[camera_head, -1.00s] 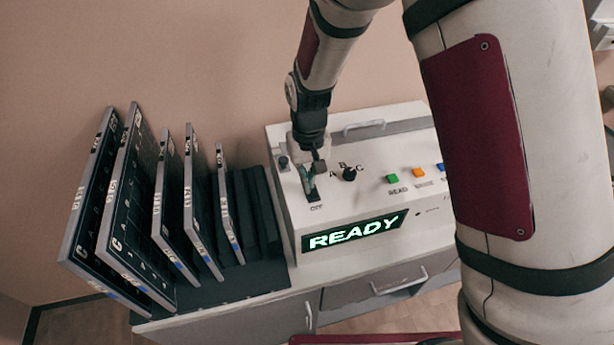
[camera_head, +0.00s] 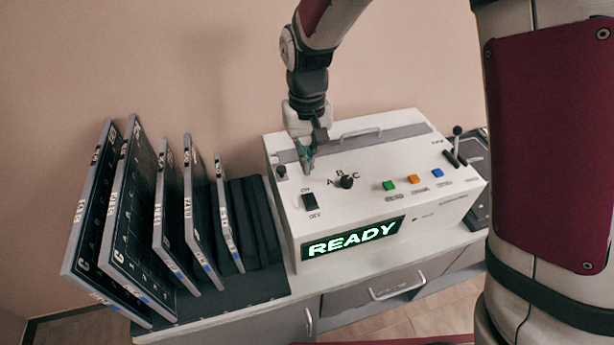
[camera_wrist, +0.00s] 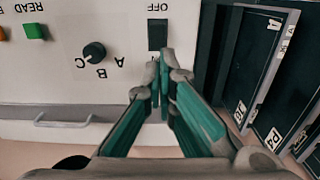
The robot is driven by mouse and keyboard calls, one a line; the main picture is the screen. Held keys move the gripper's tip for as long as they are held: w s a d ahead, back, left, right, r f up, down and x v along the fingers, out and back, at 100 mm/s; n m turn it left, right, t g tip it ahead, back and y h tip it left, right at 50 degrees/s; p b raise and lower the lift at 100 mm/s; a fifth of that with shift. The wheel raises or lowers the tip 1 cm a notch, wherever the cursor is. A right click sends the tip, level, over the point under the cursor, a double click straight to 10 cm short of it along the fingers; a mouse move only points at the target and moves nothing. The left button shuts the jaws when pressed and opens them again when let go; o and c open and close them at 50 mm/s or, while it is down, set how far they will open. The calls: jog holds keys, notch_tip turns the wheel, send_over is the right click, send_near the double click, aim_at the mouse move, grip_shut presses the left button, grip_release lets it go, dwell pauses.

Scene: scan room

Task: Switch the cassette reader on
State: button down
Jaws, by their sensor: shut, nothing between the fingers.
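The cassette reader (camera_head: 355,218) is a white box on the cabinet, and its green display (camera_head: 352,239) reads READY. Its black rocker switch (camera_head: 309,202) lies on the left of the top panel between the marks ON and OFF. The switch also shows in the wrist view (camera_wrist: 157,36), with OFF beside it. My gripper (camera_head: 306,170) is shut and empty, above the panel just behind the switch and apart from it in the head view. In the wrist view the teal fingers (camera_wrist: 164,60) meet close to the switch's end; whether they touch it I cannot tell.
A black knob (camera_head: 346,182) marked A, B, C and green, orange and blue buttons (camera_head: 413,179) are on the panel. A carry handle (camera_head: 361,133) is behind them. Several dark cassettes (camera_head: 130,215) stand in a rack to the left. A lever (camera_head: 456,140) is at the right.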

notch_tip(320, 180, up, 4)
dwell(0.6)
jog(key=s+d+r+m+t, duration=0.1)
jog(key=s+d+r, duration=0.3)
jog(key=d+r, duration=0.15)
jog(key=s+d+r+t, duration=0.2)
jog(key=s+d+r, duration=0.1)
jog(key=d+r, duration=0.3)
jog(key=s+d+r+m+t, duration=0.1)
jog(key=s+d+r, duration=0.1)
jog(key=s, duration=0.4)
jog(key=s+d+r+m+t, duration=0.1)
jog(key=s+d+r, duration=0.1)
jog(key=s+d, duration=0.2)
jog(key=s, duration=0.3)
jog(key=shift+d+r+t, duration=0.15)
jog(key=shift+d+t, duration=0.15)
jog(key=shift+t, duration=0.1)
